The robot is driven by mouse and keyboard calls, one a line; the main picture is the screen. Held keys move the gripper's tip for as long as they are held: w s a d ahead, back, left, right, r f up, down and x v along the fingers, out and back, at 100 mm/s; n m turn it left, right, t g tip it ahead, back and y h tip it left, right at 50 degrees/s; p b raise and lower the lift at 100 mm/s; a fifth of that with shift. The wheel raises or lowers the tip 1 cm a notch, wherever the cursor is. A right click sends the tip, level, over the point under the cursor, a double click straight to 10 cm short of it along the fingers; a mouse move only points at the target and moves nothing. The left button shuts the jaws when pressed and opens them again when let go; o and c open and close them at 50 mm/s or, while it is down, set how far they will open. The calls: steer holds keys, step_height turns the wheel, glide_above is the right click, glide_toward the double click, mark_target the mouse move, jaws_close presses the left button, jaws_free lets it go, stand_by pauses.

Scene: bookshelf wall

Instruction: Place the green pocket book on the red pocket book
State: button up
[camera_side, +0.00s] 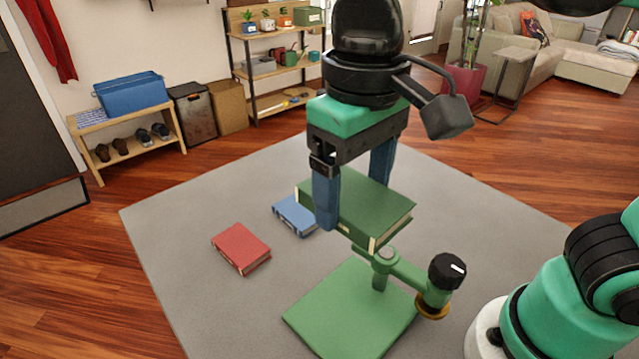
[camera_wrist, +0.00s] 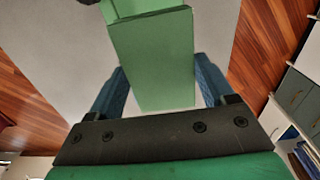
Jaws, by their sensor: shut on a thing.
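The green pocket book (camera_side: 365,207) is held in the air, lying roughly flat, between the blue fingers of my gripper (camera_side: 352,205). In the wrist view the green pocket book (camera_wrist: 152,60) fills the space between the two fingers. My gripper is shut on it. The red pocket book (camera_side: 240,247) lies flat on the grey mat, to the left of my gripper and lower, with nothing on it. I cannot make out the red book in the wrist view.
A blue book (camera_side: 294,215) lies on the mat (camera_side: 190,215), between the red book and my gripper. A green square plate (camera_side: 350,315) with a post and a black-knobbed arm (camera_side: 440,275) stands below and in front. The mat around the red book is otherwise clear.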

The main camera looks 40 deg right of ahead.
steer(key=w+a+r, duration=0.3)
steer(key=w+r, duration=0.1)
steer(key=w, duration=0.5)
glide_above(241, 244)
step_height(241, 244, down, 4)
steer(key=shift+m, duration=0.3)
step_height(241, 244, down, 19)
steer(key=shift+f, duration=0.1)
steer(key=shift+f, duration=0.15)
